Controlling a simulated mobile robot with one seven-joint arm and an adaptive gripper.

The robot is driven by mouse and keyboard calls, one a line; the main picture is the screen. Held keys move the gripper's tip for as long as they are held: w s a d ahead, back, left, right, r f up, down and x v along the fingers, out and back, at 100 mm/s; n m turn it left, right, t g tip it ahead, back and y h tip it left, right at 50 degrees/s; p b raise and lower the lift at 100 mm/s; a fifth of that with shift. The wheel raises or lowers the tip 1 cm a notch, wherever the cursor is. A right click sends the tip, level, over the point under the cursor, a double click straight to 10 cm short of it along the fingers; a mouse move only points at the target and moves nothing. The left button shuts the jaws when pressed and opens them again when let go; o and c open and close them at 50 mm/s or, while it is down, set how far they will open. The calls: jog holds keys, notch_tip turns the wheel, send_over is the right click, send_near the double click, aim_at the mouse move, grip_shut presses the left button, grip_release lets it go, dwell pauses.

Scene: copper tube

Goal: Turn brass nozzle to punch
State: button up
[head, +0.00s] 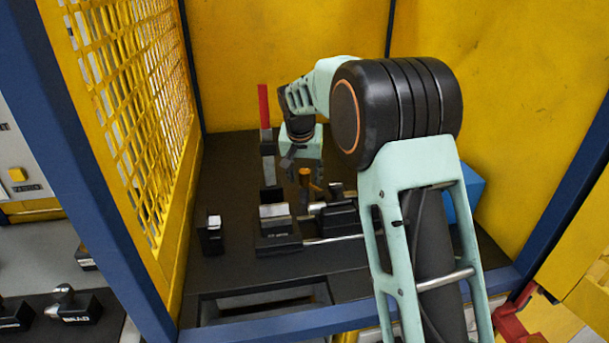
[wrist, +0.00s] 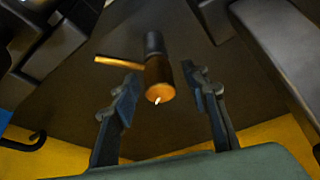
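The brass nozzle (head: 305,177) stands on the dark bench inside the yellow cell, below my gripper (head: 303,168). In the wrist view the nozzle (wrist: 158,82) has a thin side arm (wrist: 118,62) pointing left and a dark cylindrical part beyond it. My gripper (wrist: 160,78) is open there, one finger on each side of the nozzle, with a visible gap on both sides. The side arm ends near the left fingertip; whether they touch cannot be told. I cannot tell for certain which part is the punch.
A black block with a metal top (head: 275,222) stands in front of the nozzle, with a silver rod (head: 335,239) to its right. A red-handled upright lever (head: 264,108) stands left of my gripper. A small black block (head: 212,238) is further left. A yellow mesh wall (head: 135,90) bounds the left.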

jog(key=shift+r, duration=0.15)
jog(key=v, duration=1.1)
jog(key=shift+s+r, duration=0.15)
jog(key=shift+r, duration=0.25)
jog(key=shift+c, duration=0.7)
jog(key=shift+d, duration=0.15)
jog(key=shift+c, duration=1.2)
jog(key=d+m+p, duration=0.1)
jog(key=m, duration=0.1)
jog(key=w+d+m+g+h+p, duration=0.1)
jog(key=d+m+p, duration=0.1)
jog(key=w+d+m+h+p, duration=0.1)
jog(key=d+m+p, duration=0.1)
jog(key=shift+f, duration=0.1)
grip_shut()
jog(key=shift+m+g, duration=0.3)
jog(key=shift+m, duration=0.1)
jog(key=x, duration=0.3)
jog(key=p+x, duration=0.1)
jog(key=x, duration=0.6)
jog(key=shift+d+f+p, duration=0.25)
jog(key=shift+d+p, duration=0.05)
jog(key=shift+p, duration=0.05)
jog(key=shift+s+a+f+p, duration=0.15)
jog(key=shift+s+a+p, duration=0.15)
jog(key=shift+s+a, duration=0.9)
jog(key=shift+s+a+f, duration=0.15)
jog(key=shift+s+f, duration=0.05)
jog(key=shift+s, duration=0.1)
